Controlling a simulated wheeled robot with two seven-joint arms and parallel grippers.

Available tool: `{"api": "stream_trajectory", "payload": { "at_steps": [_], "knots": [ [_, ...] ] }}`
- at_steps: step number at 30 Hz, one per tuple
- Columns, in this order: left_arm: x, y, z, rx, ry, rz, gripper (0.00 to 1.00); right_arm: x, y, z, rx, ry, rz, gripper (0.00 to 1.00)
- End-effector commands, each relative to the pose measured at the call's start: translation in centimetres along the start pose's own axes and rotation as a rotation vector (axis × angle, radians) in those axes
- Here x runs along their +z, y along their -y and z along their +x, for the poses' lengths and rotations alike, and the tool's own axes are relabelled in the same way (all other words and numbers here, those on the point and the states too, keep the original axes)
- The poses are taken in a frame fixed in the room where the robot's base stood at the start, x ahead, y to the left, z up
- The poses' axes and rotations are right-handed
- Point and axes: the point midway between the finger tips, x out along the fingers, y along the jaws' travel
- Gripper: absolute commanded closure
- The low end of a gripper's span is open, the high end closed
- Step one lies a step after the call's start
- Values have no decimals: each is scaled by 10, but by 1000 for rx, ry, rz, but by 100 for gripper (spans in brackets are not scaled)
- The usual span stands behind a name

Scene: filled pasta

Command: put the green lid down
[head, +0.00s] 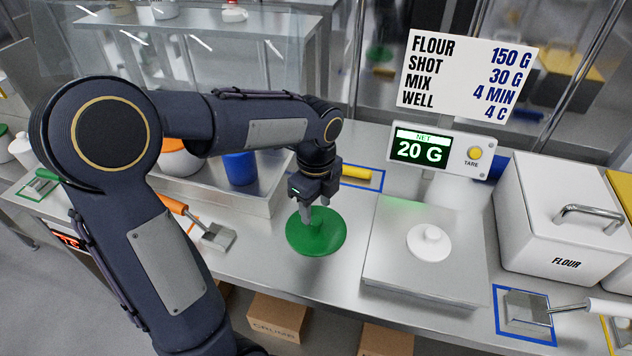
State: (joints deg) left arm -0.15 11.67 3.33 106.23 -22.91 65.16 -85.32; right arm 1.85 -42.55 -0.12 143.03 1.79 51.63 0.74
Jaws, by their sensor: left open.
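The green lid (330,239) is a round disc lying flat on the steel counter, between the steel tray and the scale. My left gripper (315,210) is directly above the lid, pointing down, with its fingertips at the lid's middle. Its jaws are open. I cannot tell whether the fingertips still touch the lid. My right gripper is out of view.
The scale (386,272) right of the lid holds a white object (429,240) and its display (419,149) reads 20 G. A steel tray (263,201) with a blue cup (240,167) stands left. A white flour bin (555,225) and a scoop (524,312) are at right.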

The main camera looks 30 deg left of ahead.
Motion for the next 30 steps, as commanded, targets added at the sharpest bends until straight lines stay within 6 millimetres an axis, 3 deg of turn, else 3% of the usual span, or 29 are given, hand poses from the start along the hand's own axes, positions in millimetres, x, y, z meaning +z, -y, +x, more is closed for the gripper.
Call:
{"api": "stream_trajectory", "payload": {
  "at_steps": [3, 9, 14, 17, 20, 23, 27, 30],
  "knots": [
    [0, 1, -29, -6, -1, -1, 52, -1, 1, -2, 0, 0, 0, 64],
    [0, 1, -66, -4, 0, 0, 52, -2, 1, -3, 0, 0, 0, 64],
    [0, 0, -81, -2, -1, -3, 52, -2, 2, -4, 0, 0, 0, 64],
    [-1, -11, -86, -23, -17, -83, 52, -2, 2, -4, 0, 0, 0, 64],
    [-5, -38, -88, -79, -69, -317, 52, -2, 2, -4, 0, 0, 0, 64],
    [-16, -77, -84, -144, -176, -676, 52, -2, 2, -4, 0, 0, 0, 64],
    [-37, -123, -68, -189, -376, -1200, 52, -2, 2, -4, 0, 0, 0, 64],
    [-52, -144, -56, -183, -517, -1498, 52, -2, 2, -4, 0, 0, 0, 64]
  ]
}}
